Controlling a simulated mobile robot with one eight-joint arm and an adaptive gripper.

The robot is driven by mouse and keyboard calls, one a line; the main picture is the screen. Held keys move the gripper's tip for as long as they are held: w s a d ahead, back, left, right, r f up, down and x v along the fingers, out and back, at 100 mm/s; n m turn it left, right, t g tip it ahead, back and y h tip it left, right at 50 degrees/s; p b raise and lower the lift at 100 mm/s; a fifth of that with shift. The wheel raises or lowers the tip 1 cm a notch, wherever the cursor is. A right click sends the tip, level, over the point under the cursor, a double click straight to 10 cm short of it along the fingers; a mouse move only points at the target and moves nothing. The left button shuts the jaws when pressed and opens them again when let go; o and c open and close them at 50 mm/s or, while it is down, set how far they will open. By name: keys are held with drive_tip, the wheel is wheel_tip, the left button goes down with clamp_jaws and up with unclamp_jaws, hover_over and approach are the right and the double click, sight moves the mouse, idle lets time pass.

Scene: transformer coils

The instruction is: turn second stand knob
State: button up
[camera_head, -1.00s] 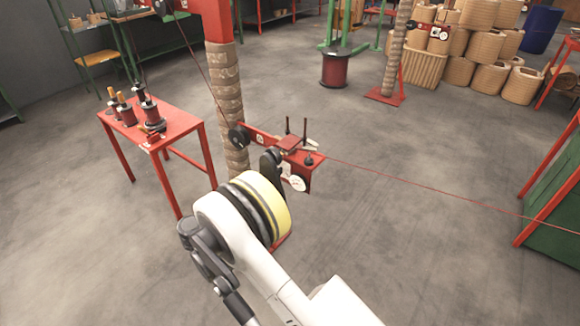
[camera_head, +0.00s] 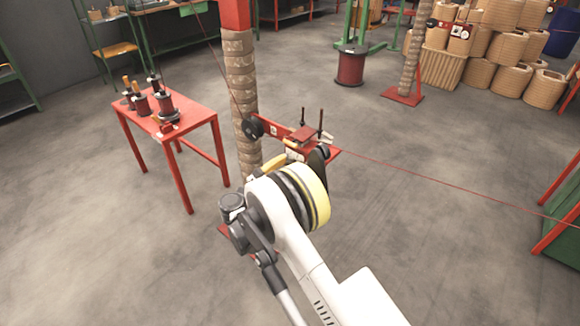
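The nearer stand is a post (camera_head: 246,95) wrapped in tan material. It carries a red bracket (camera_head: 270,127) with a black pulley wheel (camera_head: 253,129) at its left end. Two dark upright rods with small tops, perhaps the knobs, rise at a red clamp block (camera_head: 303,134). A second wrapped post (camera_head: 407,65) with a similar red bracket stands farther back. I cannot tell which stand the task calls second. My gripper (camera_head: 318,160) shows only as a dark part in front of the nearer bracket's right end. My white wrist with its yellow ring hides the rest. Contact cannot be told.
A thin red wire (camera_head: 430,178) runs from the nearer bracket to the right. A red table (camera_head: 188,122) with several spools stands left of the post. Stacked tan coils (camera_head: 500,50) fill the back right. A green and red frame (camera_head: 560,225) stands at the right edge. Open floor lies between.

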clamp_jaws()
